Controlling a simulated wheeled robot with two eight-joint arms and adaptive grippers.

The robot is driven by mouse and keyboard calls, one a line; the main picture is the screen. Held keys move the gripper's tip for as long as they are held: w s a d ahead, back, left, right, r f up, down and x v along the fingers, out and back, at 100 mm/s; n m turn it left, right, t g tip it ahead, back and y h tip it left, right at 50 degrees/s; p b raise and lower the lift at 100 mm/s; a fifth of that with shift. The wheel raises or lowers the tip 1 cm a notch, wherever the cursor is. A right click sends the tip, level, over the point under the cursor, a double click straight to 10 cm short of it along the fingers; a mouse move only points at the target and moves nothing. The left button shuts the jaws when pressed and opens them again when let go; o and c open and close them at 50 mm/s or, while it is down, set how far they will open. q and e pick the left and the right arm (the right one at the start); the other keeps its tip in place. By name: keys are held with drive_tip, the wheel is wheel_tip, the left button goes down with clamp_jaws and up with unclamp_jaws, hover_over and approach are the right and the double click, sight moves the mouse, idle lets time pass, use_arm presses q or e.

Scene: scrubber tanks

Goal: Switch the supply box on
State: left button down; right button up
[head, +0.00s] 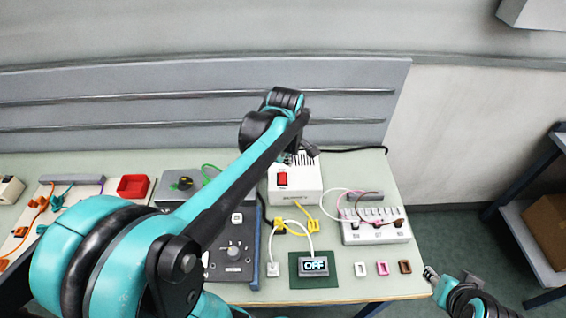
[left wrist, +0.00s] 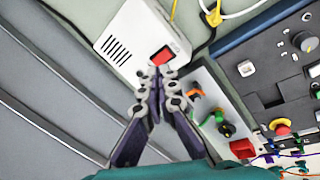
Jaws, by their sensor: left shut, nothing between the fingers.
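The supply box (head: 308,186) is a white box with dark vent slots and a red rocker switch (head: 283,179) on its face. In the left wrist view the box (left wrist: 125,42) is at the upper middle, with its red switch (left wrist: 161,55) close beyond my fingertips. My left gripper (left wrist: 157,72) is shut and empty, its tips close to the switch; I cannot tell whether they touch. In the head view my left arm reaches over the bench to the box. A small display (head: 315,266) reads OFF. My right gripper (head: 431,274) is off the bench's right edge, too small to judge.
A panel with a knob (head: 234,252) stands left of the display. A white terminal block (head: 372,231) and several small coloured pieces lie right. A red bin (head: 133,186) sits further left. Yellow and white cables run across the bench in front of the box.

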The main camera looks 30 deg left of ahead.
sight(282, 174)
use_arm(q)
drive_tip(key=w+a+n, duration=0.1)
drive_tip(key=n, duration=0.1)
drive_tip(key=w+a+n+p, duration=0.1)
drive_tip(key=a+n, duration=0.1)
drive_tip(key=w+a+n+g, duration=0.1)
drive_tip(key=n, duration=0.1)
drive_tip(key=shift+w+a+f+p, duration=0.1)
drive_tip(key=shift+w+a+p, duration=0.05)
drive_tip(key=shift+w+p, duration=0.25)
use_arm(e)
wheel_tip(282, 174, up, 3)
drive_tip(key=shift+d+f, duration=0.1)
drive_tip(key=shift+f, duration=0.05)
use_arm(q)
drive_tip(key=f+b, duration=0.1)
drive_tip(key=f, duration=0.3)
drive_tip(key=w+f+b, duration=0.1)
drive_tip(key=f, duration=0.4)
drive_tip(key=a+f+b, duration=0.1)
drive_tip(key=f, duration=0.3)
drive_tip(key=shift+w+f, duration=0.4)
use_arm(e)
wheel_tip(282, 174, down, 3)
drive_tip(key=shift+f, duration=0.1)
